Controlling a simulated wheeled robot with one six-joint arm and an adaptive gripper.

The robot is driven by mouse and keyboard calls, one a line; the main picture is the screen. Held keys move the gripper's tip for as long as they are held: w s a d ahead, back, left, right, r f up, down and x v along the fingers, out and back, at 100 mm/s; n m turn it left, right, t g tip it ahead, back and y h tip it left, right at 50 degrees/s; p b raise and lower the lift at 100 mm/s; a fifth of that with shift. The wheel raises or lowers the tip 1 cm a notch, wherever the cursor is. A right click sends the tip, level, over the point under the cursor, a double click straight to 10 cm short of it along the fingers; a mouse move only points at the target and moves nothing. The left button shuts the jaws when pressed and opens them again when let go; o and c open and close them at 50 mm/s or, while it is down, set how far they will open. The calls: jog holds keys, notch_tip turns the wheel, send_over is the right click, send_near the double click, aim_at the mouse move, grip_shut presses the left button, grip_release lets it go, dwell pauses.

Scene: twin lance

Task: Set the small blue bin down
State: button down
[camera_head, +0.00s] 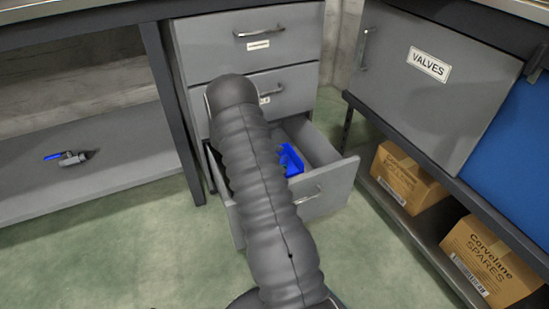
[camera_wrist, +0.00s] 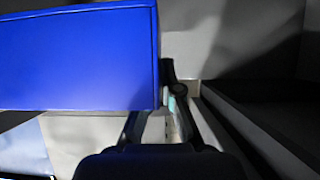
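The small blue bin (camera_head: 290,160) shows in the head view inside the open bottom drawer (camera_head: 322,190), just right of my arm. My arm hides part of the drawer and may hide part of the bin. In the wrist view the bin (camera_wrist: 80,60) fills the upper left as a large blue face. My gripper (camera_wrist: 165,100) is at the bin's right edge, with one finger outside the edge and the other partly hidden by the bin. It looks shut on that edge. Whether the bin touches the drawer floor cannot be told.
Two closed drawers (camera_head: 250,40) sit above the open one. A grey VALVES cabinet (camera_head: 420,80) is at right, with cardboard boxes (camera_head: 405,178) on the shelf below. A blue-handled valve (camera_head: 70,158) lies on the left shelf (camera_head: 110,140). The green floor in front is clear.

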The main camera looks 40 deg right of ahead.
jog(key=shift+f, duration=2)
jog(key=shift+f, duration=0.6)
jog(key=c, duration=1.3)
grip_release()
jog(key=shift+r, duration=0.4)
jog(key=v, duration=0.7)
jog(key=shift+a+r, duration=0.25)
jog(key=shift+r, duration=0.05)
